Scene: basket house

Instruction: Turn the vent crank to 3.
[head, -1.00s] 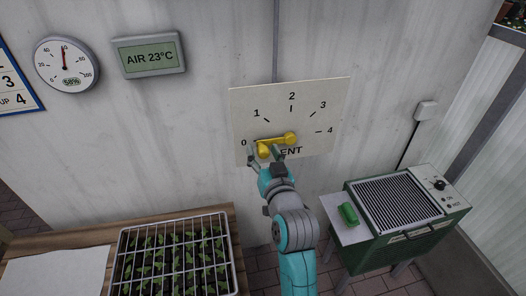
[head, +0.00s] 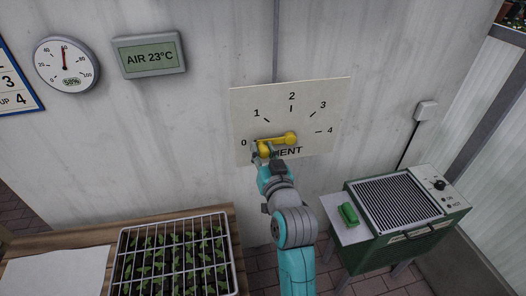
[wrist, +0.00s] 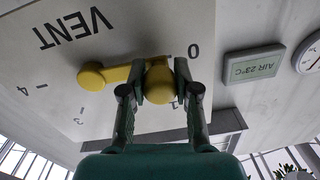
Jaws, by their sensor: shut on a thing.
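The yellow vent crank (head: 276,141) is mounted on a pale dial plate (head: 325,95) marked 0 to 4 on the wall. Its hub (head: 290,138) is on the right and its arm points left, to the 0 mark. My gripper (head: 262,154) is at the knob on the arm's left end. In the wrist view, where the dial appears upside down, my gripper (wrist: 160,82) has one finger on each side of the round yellow knob (wrist: 159,84) and is shut on it. The fingers partly hide the plate.
A green heater (head: 400,210) with a grille stands at the lower right, with a green block (head: 348,214) on its side shelf. A seedling tray (head: 122,262) under a wire grid is on the wooden bench at the lower left.

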